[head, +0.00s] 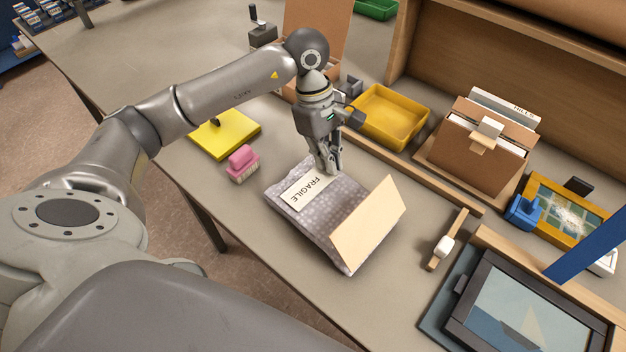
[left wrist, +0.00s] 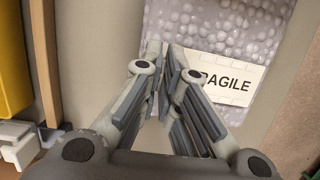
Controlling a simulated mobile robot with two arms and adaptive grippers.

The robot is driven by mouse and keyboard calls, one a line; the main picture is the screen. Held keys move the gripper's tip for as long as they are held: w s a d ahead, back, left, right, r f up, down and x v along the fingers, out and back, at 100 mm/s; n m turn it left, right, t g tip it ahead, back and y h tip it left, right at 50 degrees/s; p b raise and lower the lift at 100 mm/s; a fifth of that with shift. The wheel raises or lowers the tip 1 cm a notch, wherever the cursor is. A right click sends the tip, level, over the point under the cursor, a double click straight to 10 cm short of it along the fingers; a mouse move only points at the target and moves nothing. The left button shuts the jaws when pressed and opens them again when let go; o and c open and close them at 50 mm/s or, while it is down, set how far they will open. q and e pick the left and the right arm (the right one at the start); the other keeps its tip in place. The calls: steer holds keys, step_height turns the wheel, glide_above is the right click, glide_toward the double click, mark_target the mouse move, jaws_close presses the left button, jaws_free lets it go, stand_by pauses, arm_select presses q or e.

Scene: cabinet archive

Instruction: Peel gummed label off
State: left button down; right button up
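The gummed label (head: 308,189) is a cream strip reading FRAGILE. It lies flat on a bubble-wrapped parcel (head: 327,222) on the table. My left gripper (head: 330,170) points down at the label's far end. In the left wrist view the fingertips (left wrist: 166,52) are drawn close together at the end of the label (left wrist: 228,84), and they look shut on its edge. The fingers hide that end. The bubble wrap also shows in the left wrist view (left wrist: 215,28). My right gripper is in neither view.
A tan flap (head: 368,225) stands up at the parcel's right side. A pink brush (head: 242,163) and yellow pad (head: 226,134) lie to the left. A yellow tray (head: 390,115) and wooden rail (head: 420,181) are behind. A framed picture (head: 520,310) lies at right.

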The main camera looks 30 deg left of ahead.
arm_select(q)
steer(key=shift+r, duration=0.1)
steer(key=shift+r+p, duration=2.15)
steer(key=shift+r, duration=2.3)
